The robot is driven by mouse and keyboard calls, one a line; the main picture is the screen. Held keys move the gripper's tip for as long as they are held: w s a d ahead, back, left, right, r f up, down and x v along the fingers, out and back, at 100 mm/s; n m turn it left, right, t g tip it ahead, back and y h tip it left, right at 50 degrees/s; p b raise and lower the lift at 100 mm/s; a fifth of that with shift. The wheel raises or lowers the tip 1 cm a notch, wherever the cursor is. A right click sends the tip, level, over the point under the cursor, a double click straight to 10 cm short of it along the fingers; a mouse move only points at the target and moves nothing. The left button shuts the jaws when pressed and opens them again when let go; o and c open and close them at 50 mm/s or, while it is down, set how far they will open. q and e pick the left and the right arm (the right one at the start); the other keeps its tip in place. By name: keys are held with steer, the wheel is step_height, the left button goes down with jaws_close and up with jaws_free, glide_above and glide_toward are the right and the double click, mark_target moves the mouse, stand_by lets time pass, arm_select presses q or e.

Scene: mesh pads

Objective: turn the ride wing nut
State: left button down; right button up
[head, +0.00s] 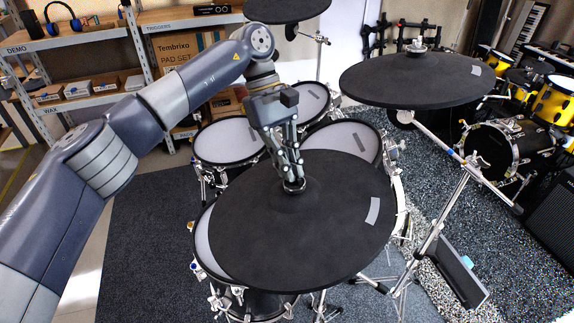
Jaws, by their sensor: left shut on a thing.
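A large black cymbal pad (300,235) with a small grey label lies nearly level in the middle front, taken as the ride. My left gripper (292,184) points down at its centre. Its fingers are shut on the wing nut at the top of the stand, just above the pad's raised centre. The fingers mostly hide the nut, so I cannot tell its angle. My right gripper is not in view.
Another black cymbal pad (415,82) stands at the right, with a fastener (416,46) on top. Mesh drum pads (228,139) sit close behind the front cymbal. A third cymbal (286,9) is at the back. A chrome stand (447,205) rises at the right.

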arm_select(q)
steer(key=shift+w+r+m, duration=0.1)
steer(key=shift+r+m, duration=0.05)
steer(key=shift+m, duration=0.15)
steer(key=c, duration=1.7)
jaws_free()
steer(key=shift+v, duration=5.9)
